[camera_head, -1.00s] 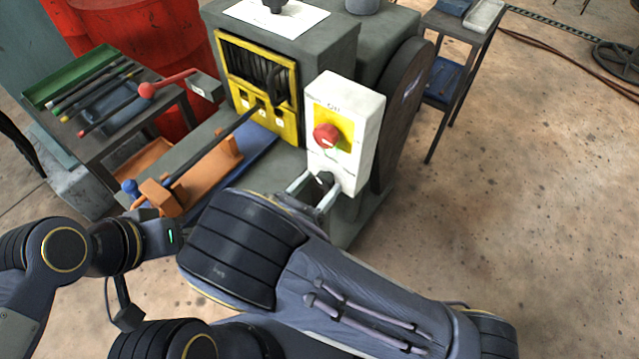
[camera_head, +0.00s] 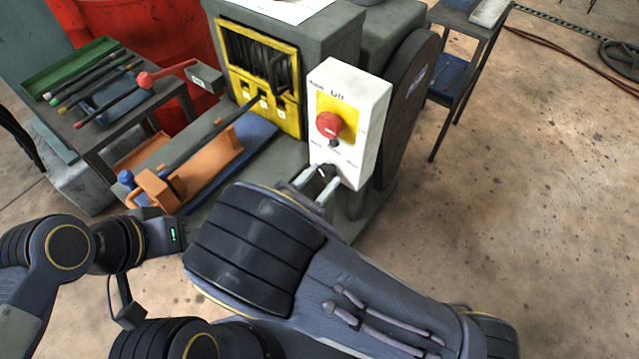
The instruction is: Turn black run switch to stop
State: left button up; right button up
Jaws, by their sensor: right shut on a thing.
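The white control box (camera_head: 352,95) stands on the front of the grey machine, with a red mushroom button (camera_head: 329,125) on a yellow plate. The black run switch (camera_head: 327,170) sits low on its face, mostly hidden between the fingers of my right gripper (camera_head: 316,184). The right gripper is shut on the switch, one pale finger on each side. The switch's pointer direction cannot be made out. My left gripper (camera_head: 152,213) is low at the left, away from the box; its jaws are too dark and small to read.
A yellow-framed panel (camera_head: 292,122) and a lever with a red ball (camera_head: 144,79) are left of the box. An orange block (camera_head: 158,187) and blue knob (camera_head: 126,177) lie near my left gripper. Open floor (camera_head: 530,220) is to the right.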

jog(key=m+b, duration=0.3)
jog(key=shift+f+m, duration=0.25)
jog(key=shift+m, duration=0.05)
jog(key=shift+r+m+b, duration=0.15)
jog(key=shift+m+b, duration=1.4)
jog(key=shift+m, duration=0.05)
jog(key=o, duration=1)
jog(key=v, duration=0.8)
jog(key=shift+d, duration=0.1)
